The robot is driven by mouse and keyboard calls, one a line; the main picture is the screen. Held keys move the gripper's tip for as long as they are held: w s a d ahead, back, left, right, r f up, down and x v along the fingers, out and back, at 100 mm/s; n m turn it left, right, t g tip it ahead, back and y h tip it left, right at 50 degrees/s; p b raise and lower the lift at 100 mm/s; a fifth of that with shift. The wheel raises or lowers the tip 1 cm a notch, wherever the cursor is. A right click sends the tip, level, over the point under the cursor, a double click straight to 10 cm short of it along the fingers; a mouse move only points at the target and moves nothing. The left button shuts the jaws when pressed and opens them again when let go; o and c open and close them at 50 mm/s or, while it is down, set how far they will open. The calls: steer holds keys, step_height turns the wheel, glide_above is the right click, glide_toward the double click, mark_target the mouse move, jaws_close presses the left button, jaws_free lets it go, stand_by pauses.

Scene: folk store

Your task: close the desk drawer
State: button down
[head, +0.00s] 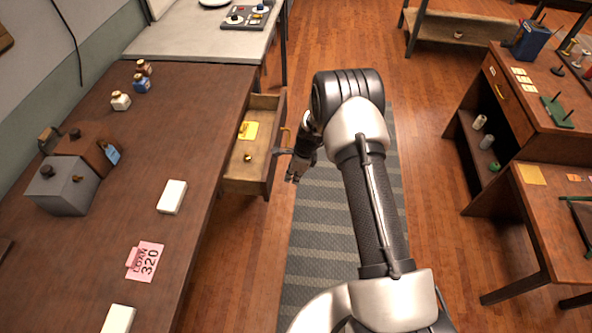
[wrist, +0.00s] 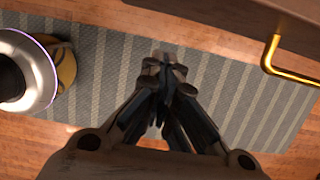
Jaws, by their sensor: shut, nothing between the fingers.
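The desk drawer (head: 266,178) stands open at the right side of the long brown desk (head: 215,100) in the head view. A yellow paper and small brass-coloured items lie in it. Its brass handle (head: 286,136) is on the drawer front; in the wrist view the handle (wrist: 274,62) shows at the upper right, beside the dark drawer front (wrist: 250,22). My gripper (head: 293,179) is just right of the drawer front, in front of it and pointing down. In the wrist view my gripper (wrist: 165,68) is shut and empty, apart from the handle.
A grey striped rug (head: 330,245) lies on the wooden floor under my arm. Bottles, a grey box (head: 66,188) and a pink tag (head: 145,262) are on the desk. A shelved desk (head: 520,110) stands at the right.

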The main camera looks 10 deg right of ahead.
steer(key=shift+w+a+b, duration=0.15)
steer(key=shift+w+a, duration=0.15)
steer(key=shift+a, duration=0.7)
steer(key=shift+w+a+b, duration=0.15)
steer(key=shift+w+a, duration=0.15)
steer(key=shift+a, duration=0.65)
